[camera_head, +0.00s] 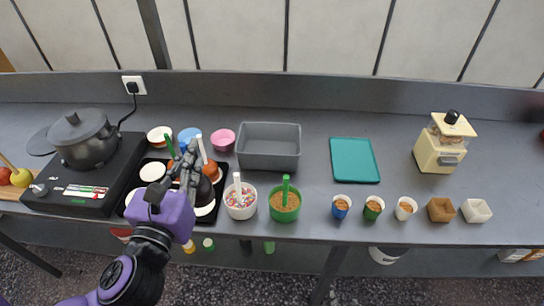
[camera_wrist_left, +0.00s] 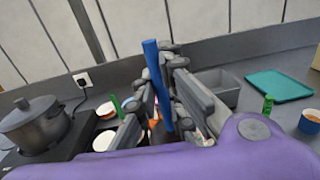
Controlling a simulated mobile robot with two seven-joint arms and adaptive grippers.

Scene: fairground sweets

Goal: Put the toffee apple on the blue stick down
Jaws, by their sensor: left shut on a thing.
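My left gripper (camera_head: 190,172) is over the black tray (camera_head: 124,190) at the left of the counter. In the left wrist view the gripper (camera_wrist_left: 168,100) is shut on an upright blue stick (camera_wrist_left: 151,58). In the head view a dark toffee apple (camera_head: 205,189) shows just below the fingers, partly hidden by them; its stick is hidden there. Whether the apple touches the tray I cannot tell. A reddish-brown apple (camera_head: 212,172) with a white stick (camera_head: 202,150) stands close on the right. A green stick (camera_head: 170,146) rises behind the gripper. My right gripper is not in view.
The tray has white round pads, one bare (camera_head: 152,171). A dark pot (camera_head: 85,140) on a hob stands left. A white sprinkle bowl (camera_head: 240,209) and a green bowl (camera_head: 285,207) stand right.

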